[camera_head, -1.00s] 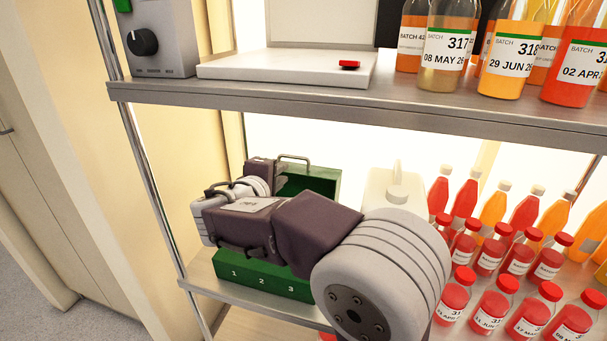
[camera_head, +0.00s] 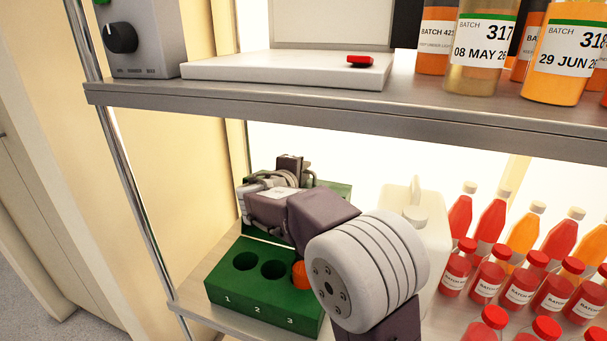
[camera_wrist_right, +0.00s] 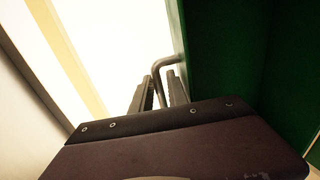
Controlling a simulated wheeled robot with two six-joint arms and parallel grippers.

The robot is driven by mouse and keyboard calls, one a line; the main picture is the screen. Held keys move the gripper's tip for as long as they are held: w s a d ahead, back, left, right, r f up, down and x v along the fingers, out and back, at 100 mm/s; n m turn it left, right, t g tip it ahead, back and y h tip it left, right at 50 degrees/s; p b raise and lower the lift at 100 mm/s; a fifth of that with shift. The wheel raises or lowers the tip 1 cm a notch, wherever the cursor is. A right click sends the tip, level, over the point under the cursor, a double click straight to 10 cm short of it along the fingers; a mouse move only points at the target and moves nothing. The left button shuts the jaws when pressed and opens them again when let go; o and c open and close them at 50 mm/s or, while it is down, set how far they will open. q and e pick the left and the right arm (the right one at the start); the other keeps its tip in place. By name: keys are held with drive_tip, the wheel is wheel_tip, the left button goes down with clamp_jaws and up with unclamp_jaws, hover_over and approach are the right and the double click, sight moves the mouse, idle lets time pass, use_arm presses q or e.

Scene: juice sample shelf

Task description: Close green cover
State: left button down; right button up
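The green box (camera_head: 262,306) stands on the lower shelf, with holes numbered 1, 2 and 3 on top. An orange-red cap (camera_head: 301,275) shows at hole 3. Its green cover (camera_head: 341,189) stands raised at the back, mostly hidden by my right arm. In the right wrist view the cover (camera_wrist_right: 225,60) fills the right side, with a grey bar handle (camera_wrist_right: 166,62). My right gripper (camera_head: 295,165) is at the cover. In the wrist view its fingers (camera_wrist_right: 160,85) stand on either side of the handle, slightly apart. My left gripper is out of view.
A white jug (camera_head: 415,235) and rows of red and orange bottles (camera_head: 490,215) stand right of the box. The upper shelf edge (camera_head: 350,122) runs above my arm. A metal post (camera_head: 140,200) stands at the left.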

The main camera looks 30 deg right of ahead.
clamp_jaws()
idle(1.4)
